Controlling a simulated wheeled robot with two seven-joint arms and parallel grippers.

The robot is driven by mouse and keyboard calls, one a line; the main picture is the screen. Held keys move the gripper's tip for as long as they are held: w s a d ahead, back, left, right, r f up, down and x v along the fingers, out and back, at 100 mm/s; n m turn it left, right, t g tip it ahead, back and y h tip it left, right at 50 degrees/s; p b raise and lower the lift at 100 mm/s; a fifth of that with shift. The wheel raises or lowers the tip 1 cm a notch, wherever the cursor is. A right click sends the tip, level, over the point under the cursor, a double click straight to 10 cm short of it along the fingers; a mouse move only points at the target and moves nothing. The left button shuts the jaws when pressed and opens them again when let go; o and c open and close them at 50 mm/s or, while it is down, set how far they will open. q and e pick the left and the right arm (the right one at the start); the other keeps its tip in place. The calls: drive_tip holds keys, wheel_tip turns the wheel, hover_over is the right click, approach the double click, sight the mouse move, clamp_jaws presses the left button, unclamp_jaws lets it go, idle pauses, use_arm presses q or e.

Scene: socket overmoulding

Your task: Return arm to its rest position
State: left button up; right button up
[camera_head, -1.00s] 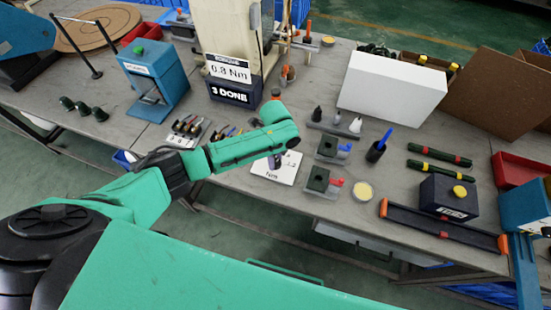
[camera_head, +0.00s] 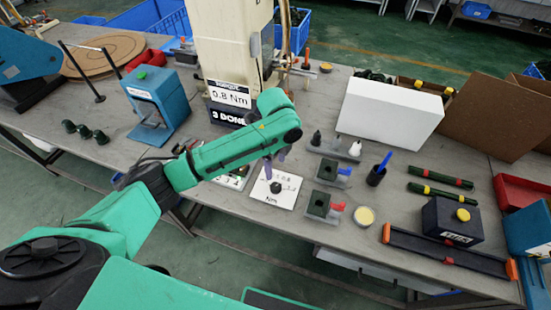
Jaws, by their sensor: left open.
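My left arm (camera_head: 215,155) is green and reaches in from the left, its wrist bent over the bench. My left gripper (camera_head: 274,165) hangs below that wrist, its fingers small and partly hidden. It is open, and I see nothing between the fingers. It is just above the back edge of a white card marked "Nm" (camera_head: 265,197). A small dark part (camera_head: 276,187) stands on the card, apart from the fingers. My right gripper is not in view.
A torque station (camera_head: 228,95) reading "0.8 Nm" and "3 DONE" stands close behind the wrist. A white box (camera_head: 390,110) is at the back right. A blue press (camera_head: 155,100) is at the left.

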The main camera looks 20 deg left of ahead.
use_arm(q)
wheel_tip(320, 180, up, 3)
drive_tip(key=shift+r, duration=0.15)
idle(0.3)
